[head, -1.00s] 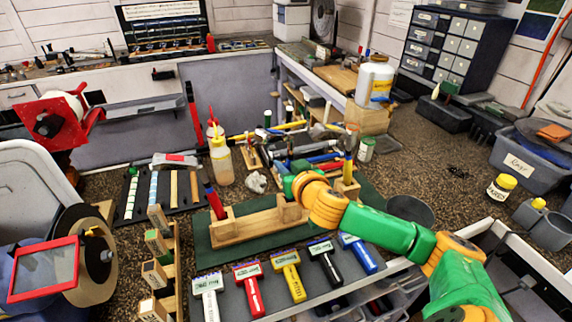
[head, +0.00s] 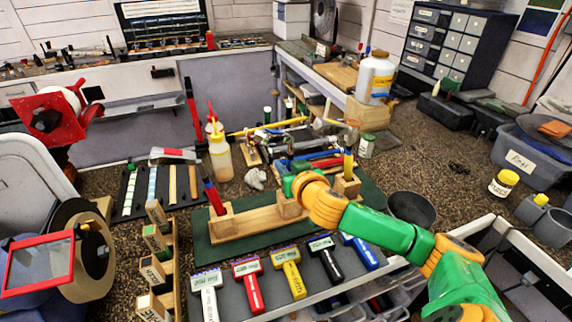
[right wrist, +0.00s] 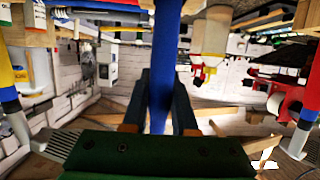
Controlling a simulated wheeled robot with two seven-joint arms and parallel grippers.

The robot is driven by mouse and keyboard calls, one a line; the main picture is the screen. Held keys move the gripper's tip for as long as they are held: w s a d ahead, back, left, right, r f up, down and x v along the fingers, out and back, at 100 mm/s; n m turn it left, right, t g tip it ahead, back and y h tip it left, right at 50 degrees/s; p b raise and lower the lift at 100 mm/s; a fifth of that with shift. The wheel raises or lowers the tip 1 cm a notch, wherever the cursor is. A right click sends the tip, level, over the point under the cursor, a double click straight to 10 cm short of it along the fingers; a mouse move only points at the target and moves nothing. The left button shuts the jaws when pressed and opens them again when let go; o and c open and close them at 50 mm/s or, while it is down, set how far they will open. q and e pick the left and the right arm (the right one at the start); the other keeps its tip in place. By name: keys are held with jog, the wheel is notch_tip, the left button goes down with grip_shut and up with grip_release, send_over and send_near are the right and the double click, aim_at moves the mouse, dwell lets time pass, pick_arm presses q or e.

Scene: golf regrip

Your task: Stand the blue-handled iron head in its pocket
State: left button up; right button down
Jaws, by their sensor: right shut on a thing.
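My right gripper (head: 288,182) is over the middle of the wooden pocket rack (head: 250,224) on the green mat. In the right wrist view it is shut on the blue handle (right wrist: 165,55), which runs up between the fingers to the picture's top edge. That view appears upside down. My left gripper is not in view.
Several coloured, labelled tools, including a yellow one (head: 289,272), lie along the front edge. A glue bottle (head: 220,160) and a black tray (head: 155,190) are to the left. A dark bowl (head: 412,208) is to the right. Loose clubs lie behind the rack.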

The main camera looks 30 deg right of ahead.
jog(key=shift+f+b, duration=0.45)
jog(key=shift+f, duration=0.1)
jog(key=shift+f, duration=0.15)
jog(key=c, duration=0.6)
grip_release()
jog(key=shift+s+a, duration=0.1)
jog(key=shift+s, duration=0.05)
